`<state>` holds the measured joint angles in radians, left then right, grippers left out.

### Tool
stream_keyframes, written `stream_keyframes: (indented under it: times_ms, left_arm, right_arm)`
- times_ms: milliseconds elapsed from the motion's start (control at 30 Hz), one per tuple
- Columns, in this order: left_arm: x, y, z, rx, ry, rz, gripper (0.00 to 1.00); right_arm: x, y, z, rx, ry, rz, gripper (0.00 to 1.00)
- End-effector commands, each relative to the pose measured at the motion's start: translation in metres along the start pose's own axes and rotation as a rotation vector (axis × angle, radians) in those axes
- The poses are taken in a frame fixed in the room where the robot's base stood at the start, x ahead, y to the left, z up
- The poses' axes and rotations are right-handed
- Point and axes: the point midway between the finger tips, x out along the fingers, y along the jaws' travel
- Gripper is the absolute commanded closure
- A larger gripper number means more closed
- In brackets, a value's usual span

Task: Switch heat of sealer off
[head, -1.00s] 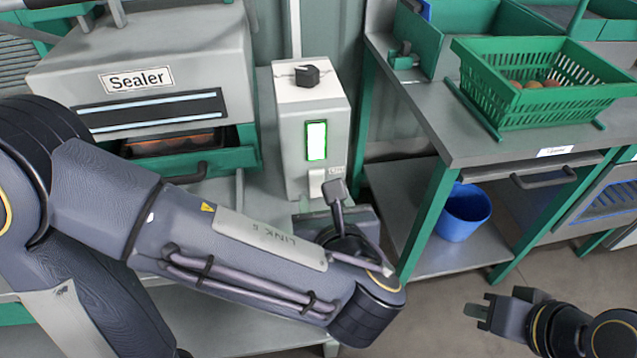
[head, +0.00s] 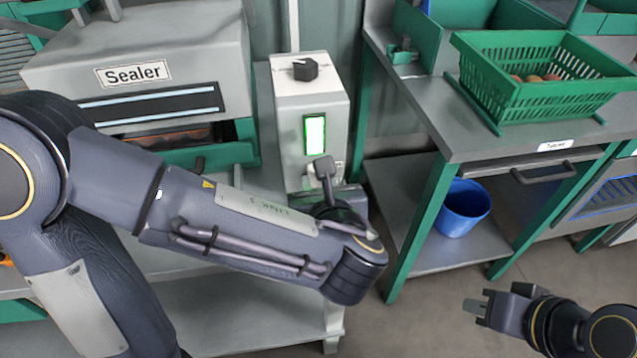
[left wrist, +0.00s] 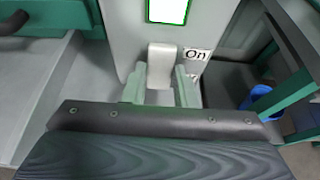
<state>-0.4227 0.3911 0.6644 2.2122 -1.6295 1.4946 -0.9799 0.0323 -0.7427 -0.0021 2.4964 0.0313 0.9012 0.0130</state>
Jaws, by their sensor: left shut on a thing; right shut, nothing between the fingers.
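The sealer (head: 134,72) is a grey machine at the left of the head view. Beside it stands a grey control box (head: 285,128) with a lit white, green-edged panel (head: 315,134). In the left wrist view, a pale lever switch (left wrist: 162,53) sits on the box below that panel, with an "On" label (left wrist: 196,54) to its right. My left gripper (left wrist: 160,76) is shut on the lever, one finger on each side. In the head view, my left arm and wrist hide the fingers and most of the lever. My right gripper (head: 478,309) is shut and empty at lower right.
A black knob (head: 305,69) tops the control box. To the right stands a grey table with green legs (head: 424,235), a green basket (head: 545,100) on it and a blue bucket (head: 462,210) on its lower shelf. Floor is clear near my right gripper.

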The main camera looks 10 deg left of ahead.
Motion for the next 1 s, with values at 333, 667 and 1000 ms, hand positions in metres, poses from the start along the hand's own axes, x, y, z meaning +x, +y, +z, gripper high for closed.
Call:
stream_keyframes:
  times_ms: [333, 667, 1000]
  left_arm:
    - [0.004, -0.001, -0.016, 0.003, -0.15, -0.002, 0.97]
    - [0.005, 0.0, -0.017, 0.003, -0.349, 0.0, 0.97]
    - [0.004, 0.0, -0.014, 0.003, -0.361, 0.0, 0.97]
  right_arm:
    - [0.039, 0.018, 0.02, 0.0, 0.0, 0.0, 1.0]
    - [0.07, 0.032, 0.035, 0.0, 0.0, 0.0, 1.0]
    - [0.069, 0.032, 0.035, 0.0, 0.0, 0.0, 1.0]
